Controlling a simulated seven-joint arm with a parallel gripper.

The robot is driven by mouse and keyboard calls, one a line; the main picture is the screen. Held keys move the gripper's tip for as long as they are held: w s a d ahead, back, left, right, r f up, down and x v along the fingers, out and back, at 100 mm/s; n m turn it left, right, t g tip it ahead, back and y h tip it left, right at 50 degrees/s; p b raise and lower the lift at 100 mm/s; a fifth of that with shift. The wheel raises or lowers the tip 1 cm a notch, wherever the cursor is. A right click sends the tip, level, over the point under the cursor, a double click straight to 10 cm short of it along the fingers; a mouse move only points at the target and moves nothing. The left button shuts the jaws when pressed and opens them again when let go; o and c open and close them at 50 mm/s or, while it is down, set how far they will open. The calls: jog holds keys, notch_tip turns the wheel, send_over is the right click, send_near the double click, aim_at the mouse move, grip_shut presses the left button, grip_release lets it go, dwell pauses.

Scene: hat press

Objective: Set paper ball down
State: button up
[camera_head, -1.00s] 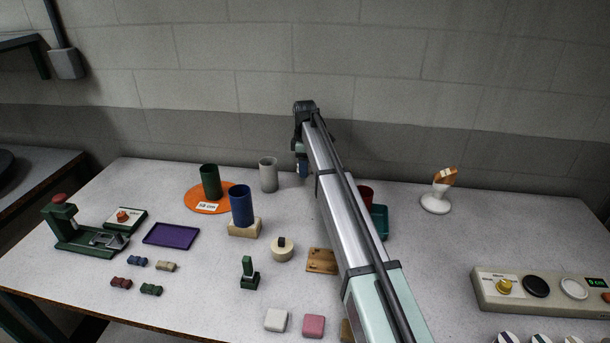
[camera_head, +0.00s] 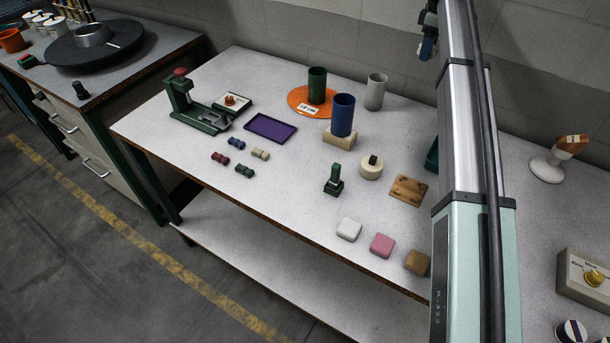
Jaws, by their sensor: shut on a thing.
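My arm rises along the right side of the view. My gripper (camera_head: 428,46) is at its far end near the top edge, small and dark with a blue part, above the table's back edge. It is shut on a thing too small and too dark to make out. I cannot pick out a paper ball anywhere in view.
The worktable holds a green press (camera_head: 195,105), a purple tray (camera_head: 270,128), a blue cylinder (camera_head: 343,115) on a wooden block, a green cylinder (camera_head: 317,85) on an orange disc, and a grey cylinder (camera_head: 375,92). Clear tabletop lies around the small green stand (camera_head: 334,180).

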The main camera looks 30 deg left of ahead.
jog(key=shift+s+a+r, duration=0.1)
jog(key=shift+r, duration=0.7)
jog(key=s+a, duration=0.6)
jog(key=s, duration=0.6)
jog(key=s+a, duration=0.6)
jog(key=s, duration=0.5)
send_over(304, 177)
notch_tip(304, 177, down, 10)
jog(key=shift+f, duration=5.7)
jog(key=shift+f, duration=0.15)
jog(key=o, duration=1)
